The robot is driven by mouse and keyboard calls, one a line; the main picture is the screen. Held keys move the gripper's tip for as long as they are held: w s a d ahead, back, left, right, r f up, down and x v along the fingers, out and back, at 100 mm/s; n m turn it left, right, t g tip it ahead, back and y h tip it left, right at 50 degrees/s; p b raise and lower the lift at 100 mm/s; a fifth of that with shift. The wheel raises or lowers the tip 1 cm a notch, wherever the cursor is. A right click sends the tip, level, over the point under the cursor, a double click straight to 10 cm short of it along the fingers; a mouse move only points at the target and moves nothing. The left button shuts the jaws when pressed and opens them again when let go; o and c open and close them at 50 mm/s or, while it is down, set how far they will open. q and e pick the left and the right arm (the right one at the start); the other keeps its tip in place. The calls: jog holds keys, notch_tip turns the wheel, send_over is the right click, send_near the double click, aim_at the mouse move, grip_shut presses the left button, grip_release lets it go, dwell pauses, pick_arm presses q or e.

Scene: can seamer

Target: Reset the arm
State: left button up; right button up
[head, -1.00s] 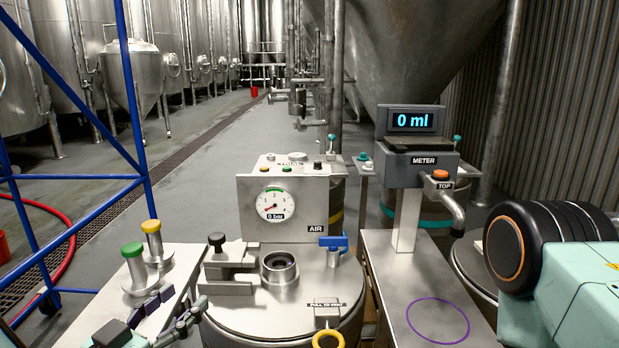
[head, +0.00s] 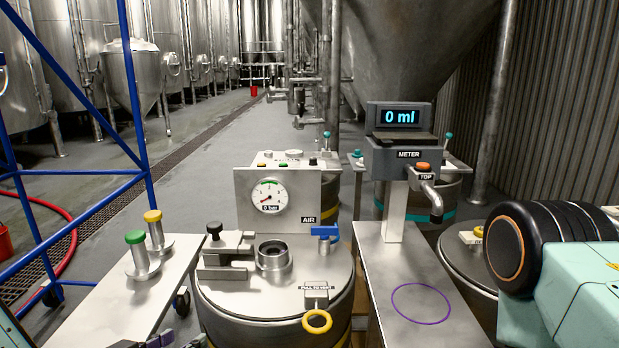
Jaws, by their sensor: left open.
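My left gripper (head: 162,341) shows only as dark finger parts at the bottom edge of the head view, in front of the left steel side table (head: 105,303). It is open, and I see nothing held in it. Most of its body is cut off by the frame. My right arm comes in at the right edge as a black ribbed joint and a pale teal link. My right gripper is out of the picture.
A round steel keg lid (head: 225,305) with a yellow pull ring (head: 317,321) stands in the middle. Behind it is an air gauge box (head: 245,215). A meter reading 0 ml (head: 398,117) stands over a plate with a purple circle (head: 440,258). Green (head: 134,238) and yellow (head: 152,216) knobs stand at left.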

pick_arm(q)
jog(key=s+f+g+y, duration=0.1)
jog(key=s+f+g, duration=0.3)
jog(key=s, duration=0.5)
jog(key=s+f+n+g+y+p, duration=0.1)
jog(key=s+f+g, duration=0.3)
jog(key=s+f, duration=0.4)
jog(key=s+f+g+y+p, duration=0.1)
jog(key=s+f+g+y, duration=0.1)
jog(key=s+f+g, duration=0.2)
jog(key=s+a+f, duration=0.1)
jog(key=s+f, duration=0.2)
jog(key=s, duration=0.5)
jog(key=shift+n+g, duration=0.4)
jog(key=shift+f, duration=0.1)
jog(key=shift+d, duration=0.1)
